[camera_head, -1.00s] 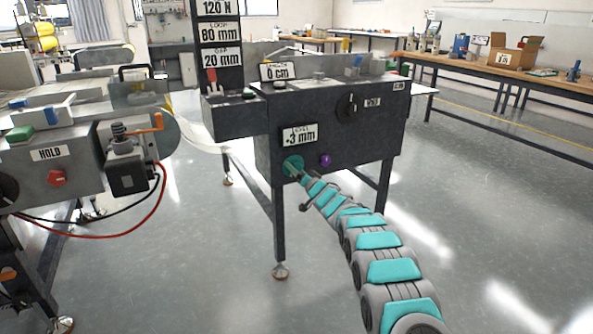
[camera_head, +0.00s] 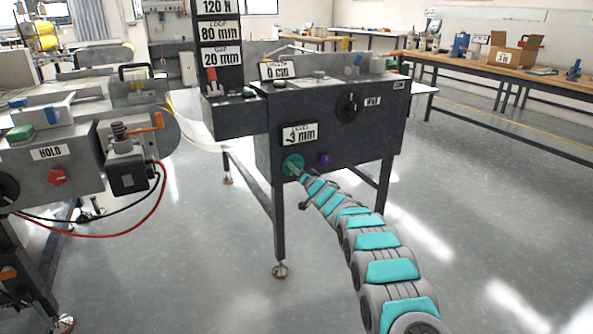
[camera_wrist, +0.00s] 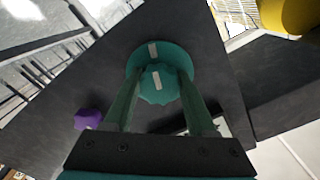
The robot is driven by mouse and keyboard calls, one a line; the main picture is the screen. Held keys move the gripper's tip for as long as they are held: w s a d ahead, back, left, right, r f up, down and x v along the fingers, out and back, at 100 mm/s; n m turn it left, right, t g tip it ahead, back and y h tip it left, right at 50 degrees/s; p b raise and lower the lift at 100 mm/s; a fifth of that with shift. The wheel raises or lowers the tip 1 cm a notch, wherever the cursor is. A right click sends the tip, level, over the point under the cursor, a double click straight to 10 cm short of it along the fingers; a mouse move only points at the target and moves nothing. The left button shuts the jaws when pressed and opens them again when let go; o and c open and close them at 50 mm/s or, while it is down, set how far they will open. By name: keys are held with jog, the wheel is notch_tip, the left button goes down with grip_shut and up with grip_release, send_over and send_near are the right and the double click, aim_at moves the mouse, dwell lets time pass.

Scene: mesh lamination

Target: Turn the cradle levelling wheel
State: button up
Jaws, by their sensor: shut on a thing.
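The cradle levelling wheel is a teal, scalloped knob (camera_head: 292,164) low on the left of the dark machine's front panel. It also shows in the wrist view (camera_wrist: 157,64), with white marks on its hub and rim. My gripper (camera_head: 302,175) reaches it from the lower right. In the wrist view my two fingers (camera_wrist: 159,92) lie on either side of the hub and are shut on it. The level sign (camera_head: 301,134) above the wheel reads 3 mm; its sign in front is too small to tell.
A purple knob (camera_head: 325,159) sits right of the wheel, and a black rotary knob (camera_head: 348,106) is higher on the panel. The machine's legs stand on open grey floor.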

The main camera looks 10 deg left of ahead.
jog(key=c, duration=0.4)
jog(key=shift+n, duration=0.3)
jog(key=n, duration=0.4)
jog(key=shift+d+f+n, duration=0.1)
jog(key=shift+f+n, duration=0.05)
jog(key=shift+n, duration=0.15)
jog(key=n+b, duration=0.2)
jog(key=n, duration=0.4)
jog(key=shift+w+b, duration=0.1)
jog(key=shift+b, duration=0.2)
jog(key=n+b, duration=0.3)
jog(key=n, duration=0.3)
jog(key=shift+d+n, duration=0.1)
jog(key=shift+n, duration=0.3)
jog(key=n+b, duration=0.1)
jog(key=n, duration=0.1)
jog(key=shift+n, duration=0.3)
jog(key=shift+n+b, duration=0.7)
jog(key=shift+n, duration=0.8)
jog(key=shift+r, duration=0.2)
